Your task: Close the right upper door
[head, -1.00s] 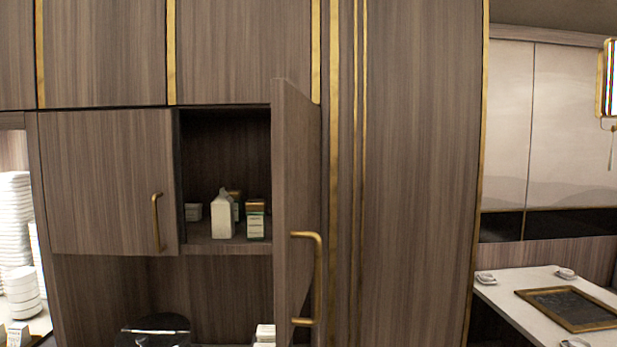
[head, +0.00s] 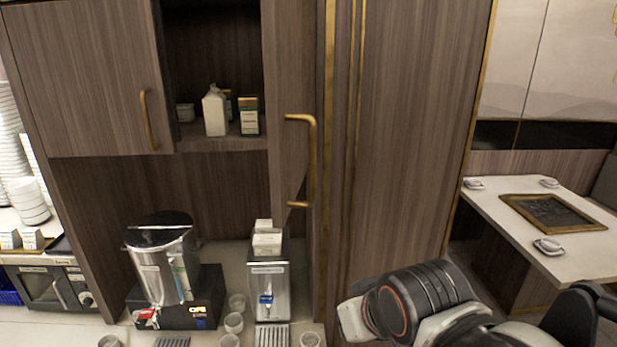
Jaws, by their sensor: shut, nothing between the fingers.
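The right upper door (head: 291,90) is a brown wood-grain panel with a brass bar handle (head: 312,160). It stands open, swung out toward me from the right side of the upper cabinet, and its top edge is out of view. The open compartment (head: 205,50) beside it shows a white carton (head: 214,111), a small green-and-white box (head: 249,116) and other small items on its shelf. Part of my arm (head: 420,300) shows at the lower right, below and right of the door handle and apart from it. My gripper cannot be made out in this view.
The left upper door (head: 85,75) is shut. Below stand a metal urn (head: 163,258), a dispenser (head: 268,290) with white boxes on top, and several cups. A tall wood panel (head: 410,130) stands to the right. A table (head: 580,240) lies further right.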

